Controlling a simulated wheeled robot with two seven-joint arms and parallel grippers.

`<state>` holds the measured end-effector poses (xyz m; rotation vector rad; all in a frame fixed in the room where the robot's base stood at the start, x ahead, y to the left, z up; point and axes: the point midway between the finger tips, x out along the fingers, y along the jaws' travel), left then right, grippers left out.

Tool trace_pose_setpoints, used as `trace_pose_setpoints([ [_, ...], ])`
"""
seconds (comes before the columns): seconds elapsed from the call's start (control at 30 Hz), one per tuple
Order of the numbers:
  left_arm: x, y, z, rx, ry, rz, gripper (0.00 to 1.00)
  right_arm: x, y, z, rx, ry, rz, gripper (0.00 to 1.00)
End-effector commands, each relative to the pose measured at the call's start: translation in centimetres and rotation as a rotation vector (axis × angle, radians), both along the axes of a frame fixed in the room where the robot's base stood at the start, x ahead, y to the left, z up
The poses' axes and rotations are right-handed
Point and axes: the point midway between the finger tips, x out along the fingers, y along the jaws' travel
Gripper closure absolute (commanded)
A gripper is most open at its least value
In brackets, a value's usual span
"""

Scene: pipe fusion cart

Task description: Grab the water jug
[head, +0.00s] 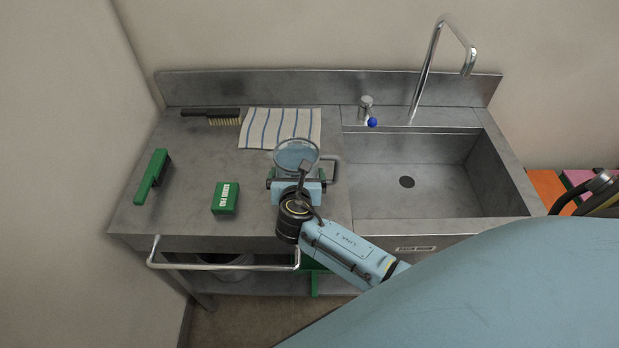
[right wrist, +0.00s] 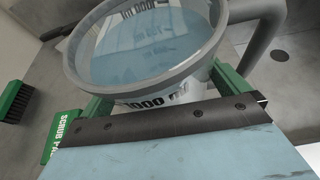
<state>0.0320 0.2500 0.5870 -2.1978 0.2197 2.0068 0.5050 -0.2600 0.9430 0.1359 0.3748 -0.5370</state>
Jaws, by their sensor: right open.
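The water jug (head: 296,154) is a clear round vessel holding bluish water, standing on the steel counter just left of the sink. Its grey handle (head: 335,168) points right. In the right wrist view the jug (right wrist: 150,55) fills the top middle, with "1000 ml" printed on its wall. My right gripper (head: 297,176) is at the near side of the jug. Its green fingers are open, one on each side of the jug's wall, and also show in the right wrist view (right wrist: 165,92). I cannot tell whether they touch it. My left gripper is not in view.
A green scrub pad box (head: 225,198), a green brush (head: 151,177), a wire brush (head: 212,114) and a striped cloth (head: 280,127) lie on the counter (head: 185,150). The sink (head: 440,190) and tall faucet (head: 425,75) are right. A rail (head: 222,266) runs along the front.

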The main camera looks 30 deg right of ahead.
Motion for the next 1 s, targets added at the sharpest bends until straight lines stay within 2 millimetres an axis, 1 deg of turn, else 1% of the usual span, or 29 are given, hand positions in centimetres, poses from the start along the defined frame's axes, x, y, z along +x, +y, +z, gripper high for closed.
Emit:
trace_pose_setpoints([
  [0.2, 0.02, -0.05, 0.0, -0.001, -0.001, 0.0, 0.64, 0.11, -0.08, -0.04, 0.0, 0.0, 0.0, 0.0],
  [0.23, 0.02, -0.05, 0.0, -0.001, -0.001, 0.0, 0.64, 0.11, -0.08, -0.04, 0.0, 0.0, 0.0, 0.01],
  [0.73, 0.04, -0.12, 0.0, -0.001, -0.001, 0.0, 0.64, 0.06, -0.06, -0.06, 0.001, 0.001, 0.0, 0.67],
  [0.77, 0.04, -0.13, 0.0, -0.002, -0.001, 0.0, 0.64, 0.27, -0.07, 0.29, -0.003, -0.007, 0.0, 0.69],
  [1.0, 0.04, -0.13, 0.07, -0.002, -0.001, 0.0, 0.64, 0.26, -0.07, 0.46, -0.002, -0.007, 0.001, 0.69],
])
